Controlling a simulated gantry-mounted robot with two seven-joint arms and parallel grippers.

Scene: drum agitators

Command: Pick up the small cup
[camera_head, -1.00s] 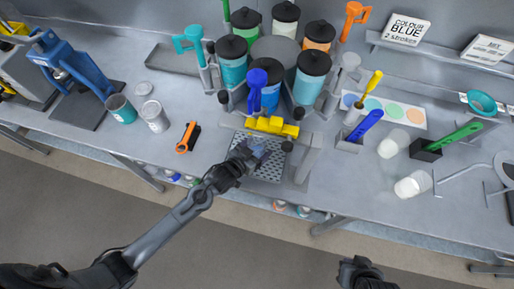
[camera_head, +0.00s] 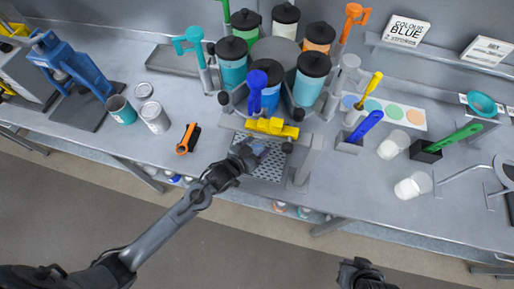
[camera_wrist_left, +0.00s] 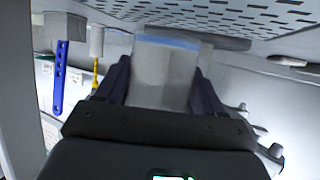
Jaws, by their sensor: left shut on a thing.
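My left gripper (camera_head: 247,154) is shut on the small cup (camera_head: 261,147), a greyish, see-through vessel. In the left wrist view the cup (camera_wrist_left: 165,72) sits between the two dark fingers, with a bluish band across its top. In the head view the cup appears over the perforated metal plate (camera_head: 270,170), just in front of the yellow part (camera_head: 272,127) of the drum stand. The gripper hides part of the cup. My right gripper (camera_head: 360,272) is at the bottom edge, away from the bench, and its jaws are unclear.
Dark-lidded paint drums (camera_head: 311,78) stand behind the plate. An orange-handled tool (camera_head: 187,138) and cans (camera_head: 155,116) are at left. The bench front is mostly clear.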

